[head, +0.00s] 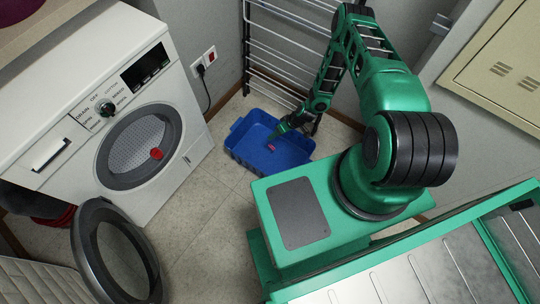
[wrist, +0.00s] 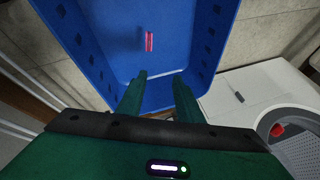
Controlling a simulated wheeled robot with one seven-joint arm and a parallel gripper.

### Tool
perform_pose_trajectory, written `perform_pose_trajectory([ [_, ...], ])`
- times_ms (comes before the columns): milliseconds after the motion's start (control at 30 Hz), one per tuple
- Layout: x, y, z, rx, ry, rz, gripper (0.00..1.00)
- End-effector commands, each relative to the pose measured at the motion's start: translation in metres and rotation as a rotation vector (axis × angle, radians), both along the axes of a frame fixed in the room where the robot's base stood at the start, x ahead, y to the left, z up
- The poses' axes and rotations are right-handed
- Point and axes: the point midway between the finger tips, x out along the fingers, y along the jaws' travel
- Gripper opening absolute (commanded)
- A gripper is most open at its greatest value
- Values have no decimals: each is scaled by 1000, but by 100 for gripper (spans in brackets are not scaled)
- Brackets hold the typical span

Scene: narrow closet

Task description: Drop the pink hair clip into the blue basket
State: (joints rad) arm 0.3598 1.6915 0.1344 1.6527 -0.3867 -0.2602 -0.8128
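The pink hair clip (wrist: 149,41) is inside the blue basket (wrist: 222,30), seen over its floor in the wrist view. It also shows as a small pink spot in the head view (head: 271,147), within the basket (head: 240,155). I cannot tell for sure whether it rests flat on the floor. My gripper (wrist: 160,88) is open, its two green fingers apart with nothing between them. The fingers reach over the basket, and the clip is apart from them. In the head view my gripper (head: 274,136) points down into the basket.
A white washing machine (head: 180,110) stands left of the basket, its round door (head: 88,240) open, with a red item (head: 157,153) in its drum. A metal drying rack (head: 270,50) stands behind the basket. Bare tiled floor (head: 215,190) lies in front.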

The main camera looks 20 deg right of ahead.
Motion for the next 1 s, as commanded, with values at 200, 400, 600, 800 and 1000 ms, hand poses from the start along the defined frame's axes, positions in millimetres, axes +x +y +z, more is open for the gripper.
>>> perform_pose_trajectory([
  [200, 0, 0, 0, 0, 0, 0, 32],
  [400, -3, -6, 14, 0, 0, 1, 32],
  [600, -11, -23, 46, -1, 1, -1, 32],
  [800, -19, -37, 75, -2, 0, 0, 32],
  [1000, -23, -44, 91, 0, 0, 0, 32],
])
